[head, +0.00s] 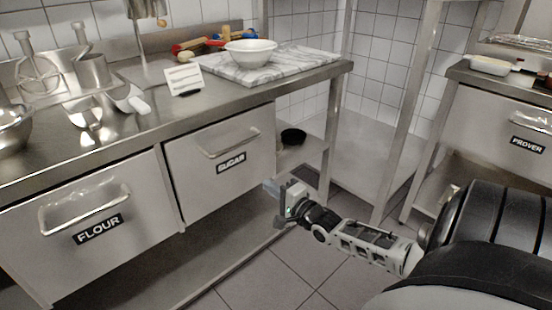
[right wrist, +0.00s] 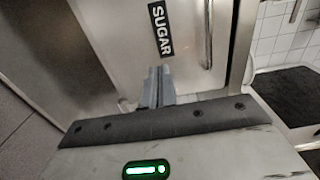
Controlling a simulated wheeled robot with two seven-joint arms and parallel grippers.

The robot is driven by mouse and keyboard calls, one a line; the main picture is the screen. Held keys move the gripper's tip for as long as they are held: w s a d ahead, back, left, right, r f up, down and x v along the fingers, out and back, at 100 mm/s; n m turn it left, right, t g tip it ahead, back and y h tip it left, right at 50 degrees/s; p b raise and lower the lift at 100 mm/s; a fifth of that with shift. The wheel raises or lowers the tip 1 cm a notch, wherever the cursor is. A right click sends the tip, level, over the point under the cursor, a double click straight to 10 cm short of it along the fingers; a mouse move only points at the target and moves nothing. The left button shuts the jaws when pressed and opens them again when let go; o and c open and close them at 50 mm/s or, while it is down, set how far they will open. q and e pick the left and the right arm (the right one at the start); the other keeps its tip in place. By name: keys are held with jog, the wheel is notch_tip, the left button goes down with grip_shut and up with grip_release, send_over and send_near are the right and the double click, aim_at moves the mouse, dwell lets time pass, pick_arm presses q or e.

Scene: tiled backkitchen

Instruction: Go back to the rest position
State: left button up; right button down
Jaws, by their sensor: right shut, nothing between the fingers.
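My right gripper (head: 277,203) hangs in front of the steel counter, just below and to the right of the SUGAR drawer (head: 216,161). In the right wrist view its fingers (right wrist: 159,86) are together and empty. The SUGAR drawer front (right wrist: 120,40) fills much of that view, and its handle stands to the right of the label. I cannot tell whether the fingers touch the drawer, but they appear apart from the handle. My left gripper is not in view.
The counter (head: 160,122) holds a white bowl (head: 250,54) on a marble board (head: 285,62), a small card (head: 184,79) and metal scoops. A FLOUR drawer (head: 90,232) is at left. A black bowl (head: 293,136) sits on a lower shelf. Tiled floor (head: 290,280) lies open below.

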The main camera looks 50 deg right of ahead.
jog(key=shift+s, duration=0.7)
jog(key=s+a+f+n+g+y+p, duration=0.1)
jog(key=s+a+n+g+y+p, duration=0.25)
jog(key=a, duration=0.65)
jog(key=s+a+f+n+g+y+p, duration=0.1)
jog(key=s+a+f+n+p, duration=0.1)
jog(key=s+a+n, duration=0.6)
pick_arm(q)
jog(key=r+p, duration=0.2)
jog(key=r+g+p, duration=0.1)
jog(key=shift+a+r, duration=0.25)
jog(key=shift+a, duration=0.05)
pick_arm(e)
jog(key=s+a+r+n+g, duration=0.1)
jog(key=s+a+r+n, duration=0.1)
jog(key=a, duration=0.5)
jog(key=s+a+r+n+g, duration=0.1)
jog(key=s+a+r+n, duration=0.2)
jog(key=a+n, duration=0.4)
jog(key=shift+r+g, duration=0.35)
jog(key=shift+r, duration=0.1)
